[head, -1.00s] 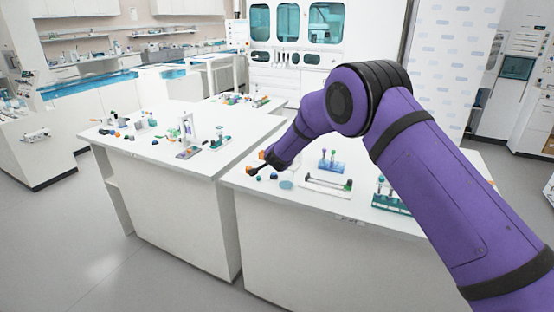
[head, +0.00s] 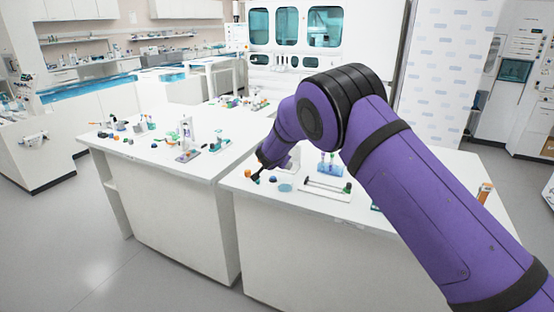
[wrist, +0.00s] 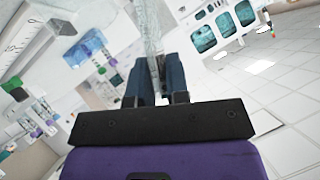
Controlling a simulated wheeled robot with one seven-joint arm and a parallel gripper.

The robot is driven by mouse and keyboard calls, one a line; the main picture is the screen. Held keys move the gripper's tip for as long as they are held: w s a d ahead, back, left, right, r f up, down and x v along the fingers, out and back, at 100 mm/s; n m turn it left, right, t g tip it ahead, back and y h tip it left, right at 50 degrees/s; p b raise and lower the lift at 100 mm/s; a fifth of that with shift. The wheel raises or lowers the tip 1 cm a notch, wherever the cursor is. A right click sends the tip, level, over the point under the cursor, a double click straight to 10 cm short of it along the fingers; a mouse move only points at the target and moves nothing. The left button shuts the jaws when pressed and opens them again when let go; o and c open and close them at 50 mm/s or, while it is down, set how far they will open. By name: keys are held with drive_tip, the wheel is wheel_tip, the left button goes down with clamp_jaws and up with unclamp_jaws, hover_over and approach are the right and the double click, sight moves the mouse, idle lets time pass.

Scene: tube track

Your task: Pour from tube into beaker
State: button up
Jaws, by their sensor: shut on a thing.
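In the wrist view my gripper (wrist: 153,88) has its two dark fingers closed on a clear, long tube (wrist: 150,35), which runs up and out of the top of the picture. In the head view my gripper (head: 259,172) is small and dark, just above the left side of the near bench. The tube is too small to make out there. A pale teal, round vessel (head: 285,187) stands on the bench just right of my gripper. It may be the beaker, but I cannot tell. Any liquid is not discernible.
A blue rack with tubes (head: 330,169) and a white frame (head: 328,188) stand on the near bench (head: 310,212). A small blue item (head: 272,179) lies by my gripper. An orange item (head: 485,193) is at the right. The left bench (head: 160,170) holds several small items.

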drive_tip(key=shift+a, duration=0.1)
idle(0.4)
drive_tip(key=a+n+h, duration=0.2)
drive_tip(key=n, duration=0.1)
drive_tip(key=shift+s+a+t+h, duration=0.15)
drive_tip(key=shift+a+t+h, duration=0.2)
drive_tip(key=shift+t+h, duration=0.05)
